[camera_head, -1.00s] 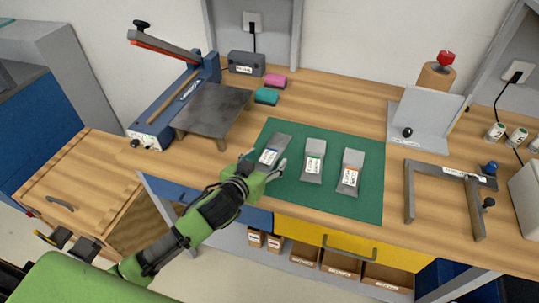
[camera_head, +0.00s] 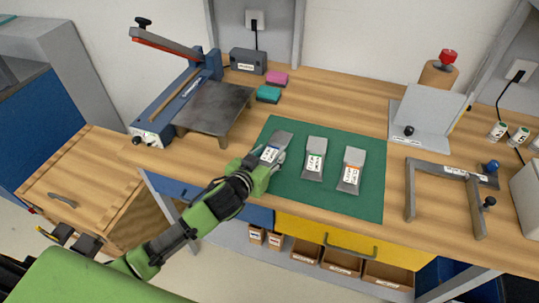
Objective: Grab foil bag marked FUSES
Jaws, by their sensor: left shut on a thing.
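Three grey foil bags with labels lie in a row on a green mat (camera_head: 310,200). The left bag (camera_head: 280,139) has a label with blue on it, the middle bag (camera_head: 315,160) one with green, the right bag (camera_head: 350,172) one with orange. The print is too small to read, so I cannot tell which says FUSES. My left gripper (camera_head: 268,160) is shut on the left bag at its near end and hides that end. The far end of this bag shows beyond the fingers. My right gripper is not in view.
A blue heat sealer (camera_head: 165,122) with a raised arm and a dark metal plate (camera_head: 215,105) stand left of the mat. A grey frame (camera_head: 448,172) stands on the right. Bare bench lies behind the mat.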

